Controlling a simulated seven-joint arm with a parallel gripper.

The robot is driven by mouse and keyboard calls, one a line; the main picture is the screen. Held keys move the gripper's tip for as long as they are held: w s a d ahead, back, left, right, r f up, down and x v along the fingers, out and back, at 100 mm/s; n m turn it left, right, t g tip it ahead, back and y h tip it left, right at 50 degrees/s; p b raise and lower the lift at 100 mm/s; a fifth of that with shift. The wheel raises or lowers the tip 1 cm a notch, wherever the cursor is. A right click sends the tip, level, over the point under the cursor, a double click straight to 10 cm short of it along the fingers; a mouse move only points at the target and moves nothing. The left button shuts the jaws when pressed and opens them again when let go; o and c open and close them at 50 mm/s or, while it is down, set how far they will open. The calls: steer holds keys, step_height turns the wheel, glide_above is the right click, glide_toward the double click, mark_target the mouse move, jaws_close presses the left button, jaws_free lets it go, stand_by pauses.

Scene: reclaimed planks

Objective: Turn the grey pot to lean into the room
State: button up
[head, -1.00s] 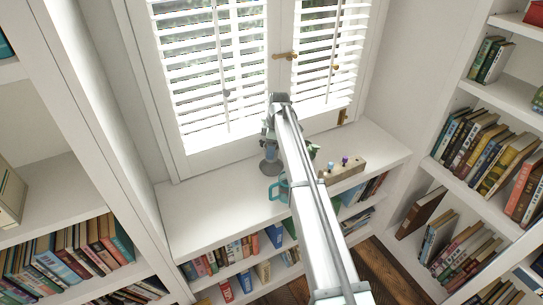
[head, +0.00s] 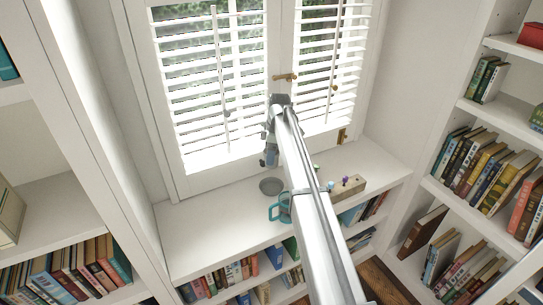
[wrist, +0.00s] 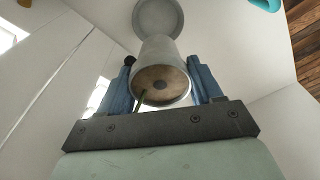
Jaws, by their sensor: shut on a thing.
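The grey pot (wrist: 160,60) is between the blue fingers of my gripper (wrist: 163,88) in the wrist view. The gripper is shut on it. Its brown round face with a dark centre points toward the wrist camera, and a thin green stem (wrist: 140,97) shows at its edge. A round grey saucer (wrist: 156,16) lies beyond the pot. In the head view the saucer (head: 270,186) lies bare on the white sill, and my gripper (head: 269,157) is above it, close to the window. The pot is small and mostly hidden there, so its lean is hard to tell.
A teal mug (head: 273,211) stands in front of the saucer, partly behind my arm. A wooden block (head: 349,188) with small coloured items stands to the right. The left part of the sill (head: 205,215) is clear. Shuttered windows (head: 205,90) stand behind.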

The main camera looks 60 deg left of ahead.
steer(key=shift+r, duration=0.25)
step_height(320, 180, down, 9)
steer(key=m, duration=0.4)
steer(key=shift+f, duration=1.7)
steer(key=o, duration=1.3)
steer(key=shift+o, duration=0.2)
